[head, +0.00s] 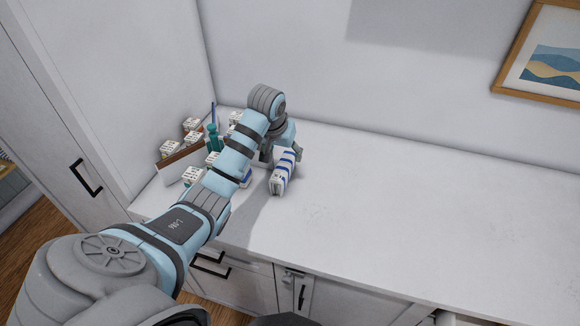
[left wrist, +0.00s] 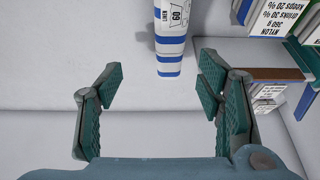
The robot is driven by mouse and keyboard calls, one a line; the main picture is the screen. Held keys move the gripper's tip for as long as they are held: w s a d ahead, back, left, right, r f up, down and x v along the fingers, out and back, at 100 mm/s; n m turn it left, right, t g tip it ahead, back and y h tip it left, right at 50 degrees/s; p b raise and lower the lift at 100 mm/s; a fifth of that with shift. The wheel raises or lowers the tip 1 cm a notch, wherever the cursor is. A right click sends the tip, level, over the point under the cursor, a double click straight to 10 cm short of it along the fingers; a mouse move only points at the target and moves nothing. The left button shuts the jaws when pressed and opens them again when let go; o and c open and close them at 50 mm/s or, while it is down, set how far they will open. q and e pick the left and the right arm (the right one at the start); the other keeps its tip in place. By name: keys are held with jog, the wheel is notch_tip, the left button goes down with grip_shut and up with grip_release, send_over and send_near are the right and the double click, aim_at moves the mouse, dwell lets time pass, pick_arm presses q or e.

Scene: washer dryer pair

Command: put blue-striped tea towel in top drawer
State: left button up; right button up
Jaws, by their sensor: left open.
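The blue-striped tea towel (head: 281,178) is a rolled or folded white bundle with blue bands on the white counter. It shows in the left wrist view (left wrist: 171,45) at the top centre, with a printed label reading LINEN 60. My left gripper (head: 281,153) is open and empty, close over the far end of the towel in the head view. In the left wrist view its spread fingers (left wrist: 160,95) are apart, and the towel lies beyond them. Drawer fronts with black handles (head: 210,259) show below the counter; my left arm partly covers them. My right gripper is out of view.
Several other labelled items stand by a brown holder (head: 180,157) left of the towel, partly behind my left arm. A teal bottle-like object (head: 213,138) stands among them. The counter (head: 430,210) is clear to the right. A tall cabinet (head: 90,110) borders the left.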

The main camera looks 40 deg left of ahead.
aim_at(280, 170)
pick_arm(q)
jog(key=f, duration=0.2)
jog(key=a+f, duration=0.1)
jog(key=f, duration=0.3)
jog(key=shift+a+f+b, duration=0.15)
jog(key=shift+a+b, duration=0.15)
jog(key=shift+b, duration=0.05)
jog(key=b+x, duration=0.1)
jog(key=x, duration=0.5)
jog(key=shift+w, duration=0.15)
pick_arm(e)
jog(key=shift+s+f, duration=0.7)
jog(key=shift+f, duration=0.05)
pick_arm(q)
jog(key=shift+s+r, duration=0.2)
jog(key=shift+r, duration=0.05)
jog(key=shift+c, duration=1.3)
jog(key=c, duration=1.1)
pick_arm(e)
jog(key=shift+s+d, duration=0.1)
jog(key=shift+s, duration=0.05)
